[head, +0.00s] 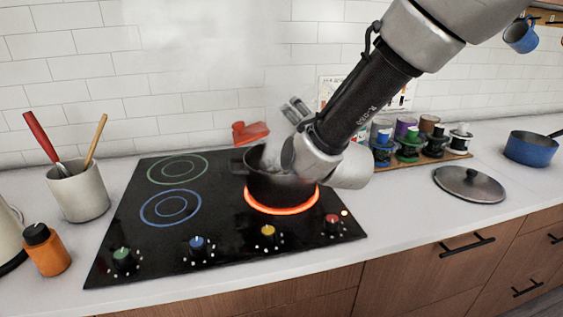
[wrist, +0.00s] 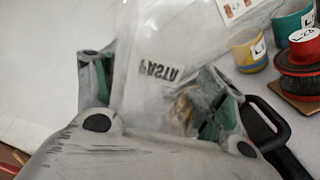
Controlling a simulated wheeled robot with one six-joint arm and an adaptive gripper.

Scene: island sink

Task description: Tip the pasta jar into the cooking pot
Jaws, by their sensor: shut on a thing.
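The jar's PASTA label appears upside down in the wrist view, and a little yellowish pasta shows near the right finger. In the head view my wrist is at the pot's right rim; the jar is mostly hidden there, and I cannot tell its exact tilt.
A red-orange object (head: 250,132) is behind the pot. A utensil crock (head: 79,192) and orange bottle (head: 46,250) stand left of the cooktop (head: 120,235). Labelled canisters (head: 409,146), a lid (head: 469,184) and a blue pan (head: 530,149) are on the right.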

